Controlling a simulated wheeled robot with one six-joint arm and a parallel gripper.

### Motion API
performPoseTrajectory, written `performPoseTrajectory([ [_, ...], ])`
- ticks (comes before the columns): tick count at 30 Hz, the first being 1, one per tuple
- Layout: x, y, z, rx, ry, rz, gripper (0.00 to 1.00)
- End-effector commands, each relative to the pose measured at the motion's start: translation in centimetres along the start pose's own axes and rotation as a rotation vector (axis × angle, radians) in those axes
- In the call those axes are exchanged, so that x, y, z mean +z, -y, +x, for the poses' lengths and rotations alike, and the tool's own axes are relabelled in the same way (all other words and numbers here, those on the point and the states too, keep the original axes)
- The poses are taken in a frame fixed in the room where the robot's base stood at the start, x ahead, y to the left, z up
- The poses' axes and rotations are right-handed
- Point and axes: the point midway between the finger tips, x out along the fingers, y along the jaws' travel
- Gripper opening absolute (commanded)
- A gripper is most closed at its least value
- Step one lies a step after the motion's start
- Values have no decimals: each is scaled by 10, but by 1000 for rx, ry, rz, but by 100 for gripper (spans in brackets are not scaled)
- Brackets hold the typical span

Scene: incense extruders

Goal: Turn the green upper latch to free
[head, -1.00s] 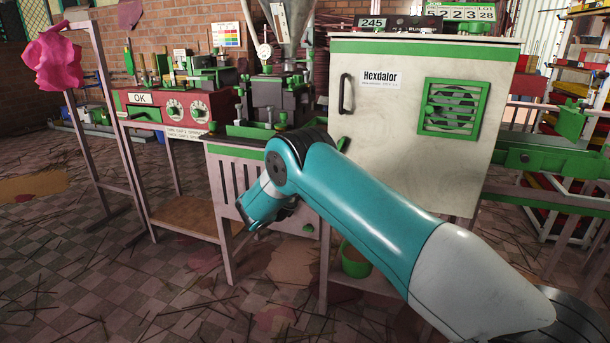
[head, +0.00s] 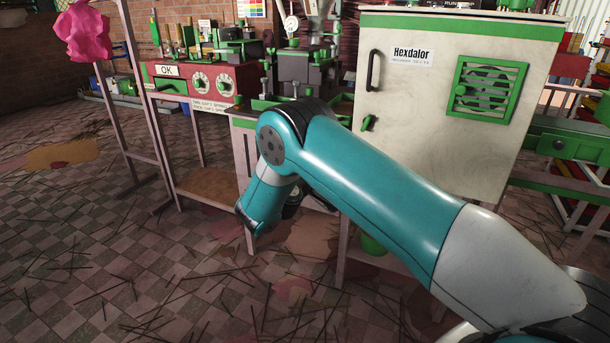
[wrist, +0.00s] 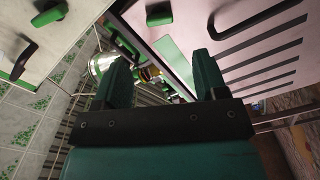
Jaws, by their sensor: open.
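The green upper latch (head: 368,122) is a small lever on the front of a pale cabinet (head: 425,165), just below the black door handle (head: 374,70) near the door's left edge. In the head view my arm bends down left of the cabinet, and the fingertips are not clear.
A red control box (head: 190,85) with dials stands on a bench to the left. A metal extruder (head: 305,70) stands between it and the cabinet. A slotted pale panel (wrist: 255,45) is close on the right in the wrist view. Open tiled floor (head: 150,270) lies front left.

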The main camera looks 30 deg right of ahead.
Motion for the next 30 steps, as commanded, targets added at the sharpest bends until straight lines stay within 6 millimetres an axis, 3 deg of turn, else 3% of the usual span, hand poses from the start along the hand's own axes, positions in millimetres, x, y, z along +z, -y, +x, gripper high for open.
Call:
performPoseTrajectory([
  [3, 3, 9, -29, 0, -5, 3, 66],
  [30, 1, 6, -75, 3, 0, 5, 66],
])
